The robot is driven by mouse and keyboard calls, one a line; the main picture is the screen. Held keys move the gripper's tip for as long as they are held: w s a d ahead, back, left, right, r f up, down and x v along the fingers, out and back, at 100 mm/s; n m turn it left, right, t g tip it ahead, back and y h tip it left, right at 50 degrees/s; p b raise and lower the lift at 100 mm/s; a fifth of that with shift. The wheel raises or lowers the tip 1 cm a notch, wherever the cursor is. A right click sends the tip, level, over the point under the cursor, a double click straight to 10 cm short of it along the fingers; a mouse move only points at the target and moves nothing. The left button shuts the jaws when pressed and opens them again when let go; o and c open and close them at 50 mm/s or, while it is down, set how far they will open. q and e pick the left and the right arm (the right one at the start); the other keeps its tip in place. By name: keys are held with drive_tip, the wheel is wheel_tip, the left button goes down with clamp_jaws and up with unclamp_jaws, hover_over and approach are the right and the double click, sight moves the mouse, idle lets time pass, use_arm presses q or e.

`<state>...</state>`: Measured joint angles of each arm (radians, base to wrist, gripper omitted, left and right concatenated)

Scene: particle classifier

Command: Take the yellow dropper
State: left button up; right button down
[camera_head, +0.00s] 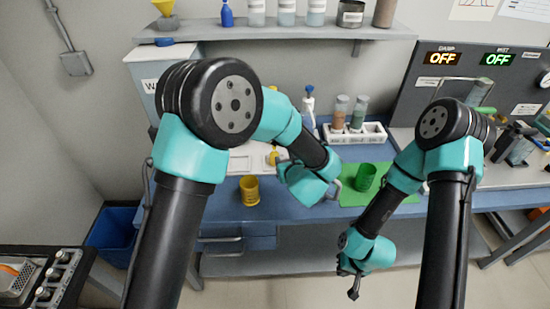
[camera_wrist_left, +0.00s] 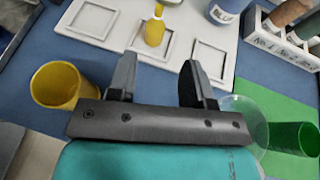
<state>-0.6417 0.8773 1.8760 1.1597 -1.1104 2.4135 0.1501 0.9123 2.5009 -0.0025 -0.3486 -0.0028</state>
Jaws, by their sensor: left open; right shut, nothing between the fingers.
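The yellow dropper (camera_wrist_left: 154,30) stands on a white tray (camera_wrist_left: 186,55) with square recesses, ahead of my left gripper in the left wrist view. In the head view a small part of the yellow dropper (camera_head: 273,157) shows beside my left arm. My left gripper (camera_wrist_left: 157,78) is open, with nothing between its fingers, and it is apart from the dropper. In the head view its fingers are mostly hidden by its teal wrist. My right gripper (camera_head: 353,284) is shut and empty, low in front of the bench.
A yellow cup (camera_head: 249,191) stands to the left of my left gripper. A green cup (camera_head: 365,177) stands on a green mat (camera_head: 350,197) to its right. A clear round vessel (camera_wrist_left: 243,116) is close by. A white rack (camera_head: 372,137) holds vials behind.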

sight(274, 155)
use_arm(q)
drive_tip(key=shift+w+f, duration=0.1)
drive_tip(key=x, duration=1.2)
drive_tip(key=shift+f, duration=0.1)
drive_tip(key=shift+a, duration=0.1)
drive_tip(key=shift+x, duration=2.55)
drive_tip(key=shift+f, duration=0.1)
clamp_jaws()
